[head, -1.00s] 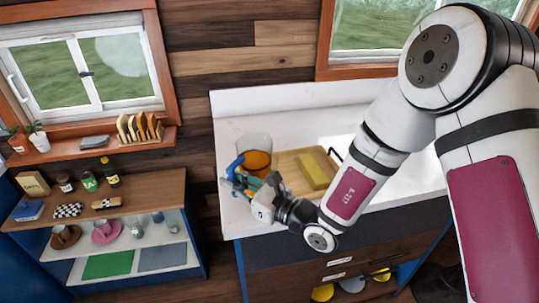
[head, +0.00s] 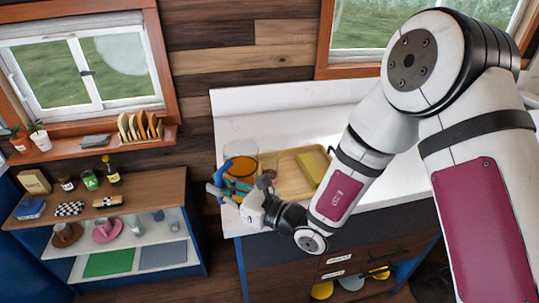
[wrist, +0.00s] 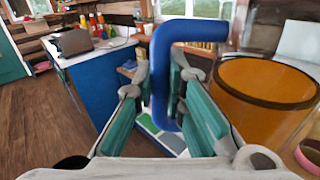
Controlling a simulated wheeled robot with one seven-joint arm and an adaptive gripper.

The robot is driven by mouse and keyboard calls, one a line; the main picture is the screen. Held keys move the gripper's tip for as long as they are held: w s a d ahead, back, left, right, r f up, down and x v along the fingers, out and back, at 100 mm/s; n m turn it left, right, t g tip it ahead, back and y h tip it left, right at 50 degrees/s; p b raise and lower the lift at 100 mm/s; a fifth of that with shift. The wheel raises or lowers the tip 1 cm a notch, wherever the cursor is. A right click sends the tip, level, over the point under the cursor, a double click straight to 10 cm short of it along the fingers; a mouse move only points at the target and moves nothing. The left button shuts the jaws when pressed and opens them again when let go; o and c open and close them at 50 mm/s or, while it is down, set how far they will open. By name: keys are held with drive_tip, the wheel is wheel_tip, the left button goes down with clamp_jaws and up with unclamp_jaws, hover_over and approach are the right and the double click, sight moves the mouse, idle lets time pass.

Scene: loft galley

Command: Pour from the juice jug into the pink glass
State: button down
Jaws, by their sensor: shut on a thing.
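The juice jug (head: 243,166) is clear with orange juice and a blue handle. It is at the left end of the white counter in the head view, and fills the right of the wrist view (wrist: 262,95). My gripper (head: 232,190) is shut on its blue handle (wrist: 162,75), which passes between the green finger pads. The jug looks close to upright; I cannot tell whether it is clear of the counter. A small pinkish glass (head: 268,176) stands just right of the jug, partly hidden by my gripper. A pink rim (wrist: 308,158) shows at the wrist view's right edge.
A wooden tray (head: 290,175) with a yellow block (head: 315,167) lies right of the jug. My arm crosses over the counter's right part. A shelf unit (head: 150,195) with cups and jars stands left, across a floor gap. The counter's back strip is clear.

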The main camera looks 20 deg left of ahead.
sight(233, 166)
drive_tip(key=shift+w+f+m, duration=0.1)
drive_tip(key=shift+w+m, duration=0.15)
drive_tip(key=shift+m, duration=0.15)
drive_tip(key=shift+w+d+r+m, duration=0.15)
drive_tip(key=shift+w+r+m, duration=0.25)
drive_tip(key=shift+r+m, duration=0.3)
drive_tip(key=shift+w+d+r+m, duration=0.15)
drive_tip(key=shift+w+r+m, duration=0.35)
drive_tip(key=shift+w+m, duration=0.25)
drive_tip(key=shift+w+d+r+m, duration=0.1)
drive_tip(key=shift+w+r+m, duration=0.2)
drive_tip(key=shift+w+m, duration=0.25)
drive_tip(key=shift+w+d+r+m, duration=0.1)
drive_tip(key=shift+w+r+m, duration=0.15)
drive_tip(key=shift+w+m, duration=0.2)
drive_tip(key=shift+w+r+m, duration=0.1)
drive_tip(key=shift+w+m, duration=0.1)
drive_tip(key=shift+m, duration=0.15)
drive_tip(key=shift+w+d+r+m+b, duration=0.15)
drive_tip(key=shift+w+r+m+b, duration=0.2)
drive_tip(key=shift+w+m+b, duration=0.45)
drive_tip(key=shift+w+d+r+m+b, duration=0.1)
drive_tip(key=shift+w+r+m+b, duration=0.25)
drive_tip(key=shift+m+b, duration=0.45)
idle(2.4)
